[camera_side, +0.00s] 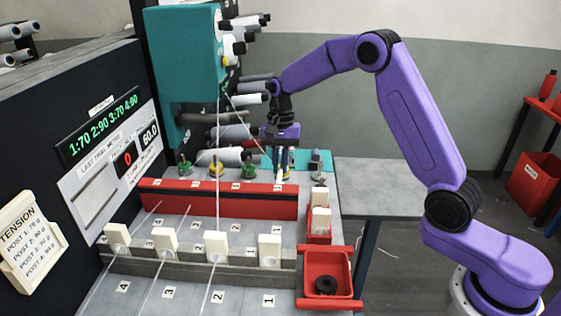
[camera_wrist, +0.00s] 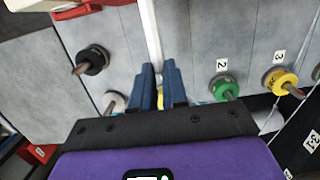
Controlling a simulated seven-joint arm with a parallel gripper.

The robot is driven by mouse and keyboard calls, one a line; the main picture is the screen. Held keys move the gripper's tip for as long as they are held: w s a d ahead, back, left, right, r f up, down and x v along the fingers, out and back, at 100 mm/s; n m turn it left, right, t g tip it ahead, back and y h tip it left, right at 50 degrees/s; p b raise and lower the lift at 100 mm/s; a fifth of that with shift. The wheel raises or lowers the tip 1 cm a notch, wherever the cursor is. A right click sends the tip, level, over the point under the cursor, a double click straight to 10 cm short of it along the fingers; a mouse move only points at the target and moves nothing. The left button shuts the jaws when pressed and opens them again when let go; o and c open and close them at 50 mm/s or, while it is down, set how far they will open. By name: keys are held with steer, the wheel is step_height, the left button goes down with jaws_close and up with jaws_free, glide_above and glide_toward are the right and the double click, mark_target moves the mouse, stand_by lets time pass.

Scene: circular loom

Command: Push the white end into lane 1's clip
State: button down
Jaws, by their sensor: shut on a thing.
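My gripper (camera_wrist: 158,72) is shut, with its blue fingertips close together. In the side view my gripper (camera_side: 283,168) is low over the back of the bench, by the row of posts, at lane 1's side. A narrow white piece (camera_wrist: 151,30) runs up the wrist view from the fingertips; what lies between the fingers is mostly hidden. A pale thread (camera_side: 245,124) slopes from the teal machine toward my gripper. Lane 1's clip (camera_side: 270,249) is the cream block at the right of the row, apart from my gripper, with no thread visible at it.
A red bar (camera_side: 220,201) crosses between my gripper and the clips. A green post (camera_wrist: 223,88) and a yellow post (camera_wrist: 281,81) stand beside my gripper. A red tray (camera_side: 330,287) holding a dark ring sits at the front right. The teal machine (camera_side: 186,55) overhangs the bench.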

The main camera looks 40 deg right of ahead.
steer(key=shift+s+a, duration=0.15)
steer(key=c, duration=1.1)
jaws_free()
steer(key=shift+r, duration=0.1)
steer(key=r, duration=0.5)
steer(key=w+d+r, duration=0.1)
steer(key=r, duration=1.1)
steer(key=shift+w+d, duration=0.4)
